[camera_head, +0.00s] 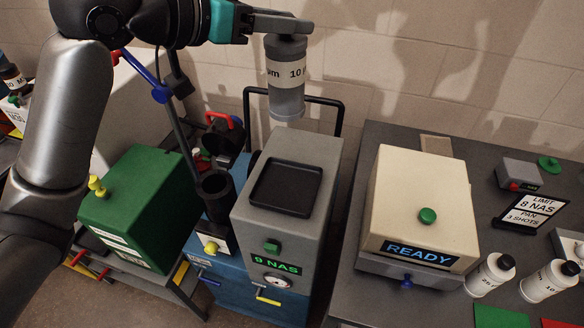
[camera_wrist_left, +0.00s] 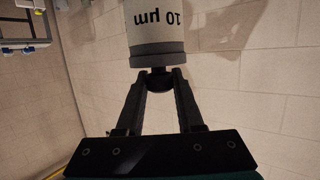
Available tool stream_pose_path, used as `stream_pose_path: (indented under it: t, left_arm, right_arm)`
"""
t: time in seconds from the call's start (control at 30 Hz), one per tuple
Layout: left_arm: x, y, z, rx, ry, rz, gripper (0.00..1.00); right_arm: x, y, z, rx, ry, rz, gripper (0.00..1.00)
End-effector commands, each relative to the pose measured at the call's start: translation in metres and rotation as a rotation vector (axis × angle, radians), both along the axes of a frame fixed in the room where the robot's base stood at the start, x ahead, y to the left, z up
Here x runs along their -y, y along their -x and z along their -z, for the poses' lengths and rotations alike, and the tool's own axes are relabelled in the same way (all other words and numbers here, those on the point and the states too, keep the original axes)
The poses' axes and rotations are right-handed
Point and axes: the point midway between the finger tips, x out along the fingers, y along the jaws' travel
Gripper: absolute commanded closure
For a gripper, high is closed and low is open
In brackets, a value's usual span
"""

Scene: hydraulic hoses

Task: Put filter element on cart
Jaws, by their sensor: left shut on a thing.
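The filter element (camera_head: 286,76) is a grey cylinder with a white band lettered "10 µm". My left gripper (camera_head: 284,27) is shut on its top end and holds it upright in the air, above and behind the cart's grey top. In the left wrist view the filter element (camera_wrist_left: 156,28) shows beyond the fingers of my left gripper (camera_wrist_left: 160,84). The cart (camera_head: 224,270) has a blue base, a black handle and a grey housing (camera_head: 318,168) with a black-rimmed tray (camera_head: 287,188) on top. The tray looks empty. My right gripper is not in view.
An open black canister (camera_head: 215,190) stands on the cart, left of the grey housing. A green box (camera_head: 140,205) is further left. A dark table (camera_head: 365,150) at right bears a cream "READY" box (camera_head: 425,190) and white bottles (camera_head: 490,274). A brick wall is behind.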

Motion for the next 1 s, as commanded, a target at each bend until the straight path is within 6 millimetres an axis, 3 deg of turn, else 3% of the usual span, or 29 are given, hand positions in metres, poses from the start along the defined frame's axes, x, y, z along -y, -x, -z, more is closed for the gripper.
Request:
stream_pose_path:
  t: [0.17, 0.6, 1.0]
  left_arm:
    - [0.000, 0.002, 0.024, -0.006, 0.001, 0.008, 1.00]
    - [0.000, 0.002, 0.127, -0.007, 0.002, 0.004, 1.00]
    - [0.000, 0.002, 0.175, -0.005, 0.001, 0.004, 1.00]
  right_arm:
    - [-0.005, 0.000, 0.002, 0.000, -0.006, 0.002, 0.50]
    - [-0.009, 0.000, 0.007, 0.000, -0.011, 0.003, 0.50]
    - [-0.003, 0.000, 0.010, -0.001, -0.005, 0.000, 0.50]
